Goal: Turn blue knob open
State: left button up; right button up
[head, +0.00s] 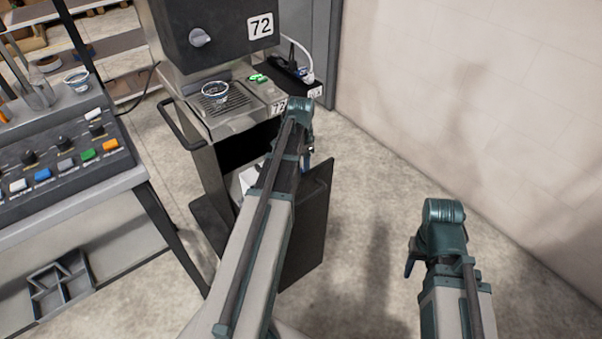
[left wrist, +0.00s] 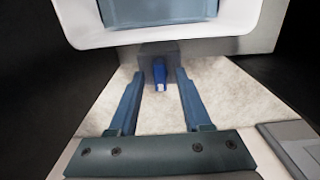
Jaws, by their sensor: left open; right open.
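The blue knob (left wrist: 161,76) shows in the left wrist view, on a grey block below a white-framed part with a blue-grey panel. It points toward the camera with a pale end. My left gripper (left wrist: 159,78) is open, with one finger on each side of the knob in the picture and a gap to each; the depth between tips and knob is hard to judge. In the head view my left gripper (head: 309,152) is at the open front of machine 72, and the knob is hidden there. My right gripper (head: 412,264) hangs at the lower right, away from the machine, mostly hidden by its arm.
Machine 72 (head: 222,38) has a grey dial, a drip tray with a cup (head: 215,91), and an open dark door (head: 307,225) beside my left arm. A button console (head: 62,160) stands at left. A wall (head: 470,90) bounds the right; floor between is clear.

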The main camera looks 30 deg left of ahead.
pick_arm(q)
grip_shut()
jog(key=shift+n, duration=0.3)
dwell(0.3)
jog(key=n, duration=0.8)
jog(key=shift+n, duration=0.4)
jog(key=n, duration=0.4)
jog(key=shift+n, duration=2.5)
